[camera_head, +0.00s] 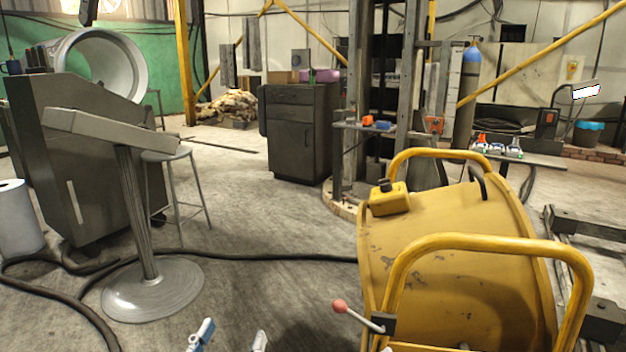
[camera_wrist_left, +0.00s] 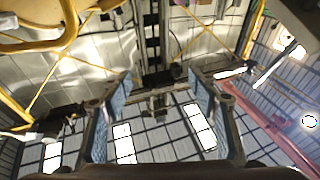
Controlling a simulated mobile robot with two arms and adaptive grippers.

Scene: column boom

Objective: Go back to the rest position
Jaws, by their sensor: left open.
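My left gripper (camera_head: 230,341) shows at the bottom edge of the head view, with only its two pale blue-and-white fingertips in the picture. The fingertips stand apart with bare floor seen between them. In the left wrist view its two fingers (camera_wrist_left: 158,108) with blue pads are spread wide and nothing is between them. That view looks up toward the roof and the far wall. My right gripper is not in view.
A yellow drum-like machine (camera_head: 440,248) with tube handles and a red-knobbed lever (camera_head: 340,307) stands close on the right. A grey pedestal stand (camera_head: 140,215) and a stool (camera_head: 168,158) are on the left. A black hose (camera_head: 230,255) crosses the floor. The middle floor is otherwise clear.

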